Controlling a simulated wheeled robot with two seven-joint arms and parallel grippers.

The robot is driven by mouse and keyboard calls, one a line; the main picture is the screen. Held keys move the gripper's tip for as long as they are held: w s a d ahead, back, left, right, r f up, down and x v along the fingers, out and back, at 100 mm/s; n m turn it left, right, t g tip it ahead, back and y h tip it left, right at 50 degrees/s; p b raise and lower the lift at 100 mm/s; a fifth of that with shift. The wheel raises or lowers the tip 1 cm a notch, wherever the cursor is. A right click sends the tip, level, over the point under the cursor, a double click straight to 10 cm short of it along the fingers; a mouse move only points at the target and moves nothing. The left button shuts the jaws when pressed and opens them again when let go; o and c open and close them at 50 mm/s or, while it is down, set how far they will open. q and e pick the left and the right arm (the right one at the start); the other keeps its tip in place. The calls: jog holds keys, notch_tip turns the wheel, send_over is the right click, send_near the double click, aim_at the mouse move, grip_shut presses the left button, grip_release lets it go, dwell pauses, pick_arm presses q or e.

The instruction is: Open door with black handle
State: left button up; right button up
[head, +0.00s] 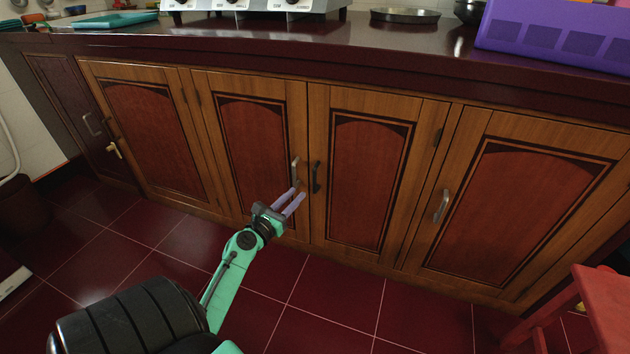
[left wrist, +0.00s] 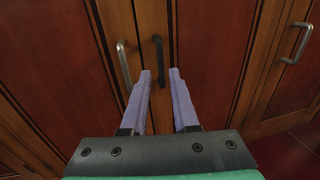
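The black handle (head: 316,177) is on the left edge of a wooden cabinet door (head: 361,190), which is closed. The handle also shows in the left wrist view (left wrist: 159,60), upright and just beyond the gap between my fingertips. My left gripper (head: 295,199) is open and empty, with two pale purple fingers pointing at the cabinet. In the head view it is a little left of and below the black handle. In the left wrist view the fingers (left wrist: 160,76) stand apart and the black handle appears between them, not visibly touched. My right gripper is in neither view.
A silver handle (head: 294,171) on the closed left neighbouring door is close to my left fingertips. Another silver handle (head: 442,206) is on the door to the right. A red stool (head: 600,300) stands at the lower right. The tiled floor before the cabinets is clear.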

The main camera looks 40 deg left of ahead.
pick_arm(q)
jog(key=b, duration=0.1)
send_over(315, 191)
jog(key=shift+w+a+f, duration=0.1)
jog(key=shift+w+a, duration=0.15)
grip_shut()
dwell(1.2)
